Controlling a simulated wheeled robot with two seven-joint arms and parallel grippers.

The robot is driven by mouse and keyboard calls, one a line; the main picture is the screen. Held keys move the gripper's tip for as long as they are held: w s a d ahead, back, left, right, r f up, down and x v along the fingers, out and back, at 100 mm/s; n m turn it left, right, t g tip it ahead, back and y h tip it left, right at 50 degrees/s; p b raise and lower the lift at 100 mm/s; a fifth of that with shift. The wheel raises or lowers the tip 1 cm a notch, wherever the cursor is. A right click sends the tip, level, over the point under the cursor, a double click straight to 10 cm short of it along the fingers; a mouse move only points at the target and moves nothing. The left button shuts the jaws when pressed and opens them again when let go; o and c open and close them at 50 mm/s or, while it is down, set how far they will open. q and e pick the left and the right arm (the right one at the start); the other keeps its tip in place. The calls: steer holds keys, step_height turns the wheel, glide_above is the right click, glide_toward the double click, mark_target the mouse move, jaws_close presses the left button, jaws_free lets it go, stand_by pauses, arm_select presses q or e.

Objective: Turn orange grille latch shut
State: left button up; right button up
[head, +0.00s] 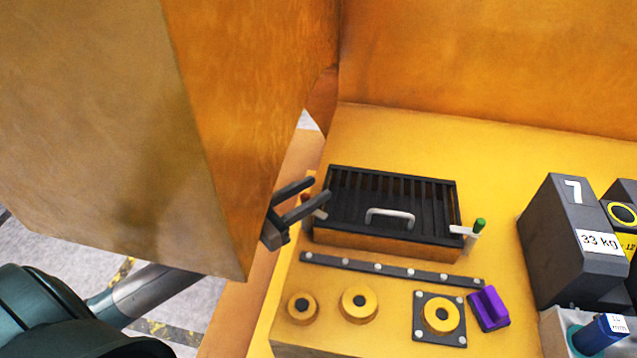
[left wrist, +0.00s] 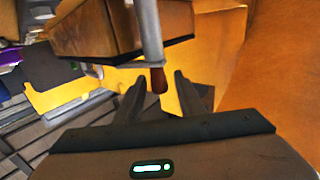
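The grille (head: 423,205) is a black slatted panel with a pale handle (head: 390,217), set on a box on the yellow surface. The latch at its left end has a pale lever (head: 318,214) and a reddish tip (head: 305,197). In the left wrist view the lever (left wrist: 149,35) ends in a dark red tip (left wrist: 158,81). My left gripper (head: 319,188) is open at the grille's left end. In the left wrist view the tip appears between its fingers; I cannot tell whether they touch it. My right gripper is out of view.
A second latch with a green tip (head: 480,224) is at the grille's right end. A studded bar (head: 390,268), yellow round knobs (head: 358,304) and a purple block (head: 489,308) lie in front. A large orange wall (head: 245,110) is close left.

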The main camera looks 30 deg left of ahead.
arm_select(q)
steer(key=shift+x, duration=1.2)
steer(key=shift+c, duration=0.7)
jaws_close()
steer(key=shift+p, duration=0.3)
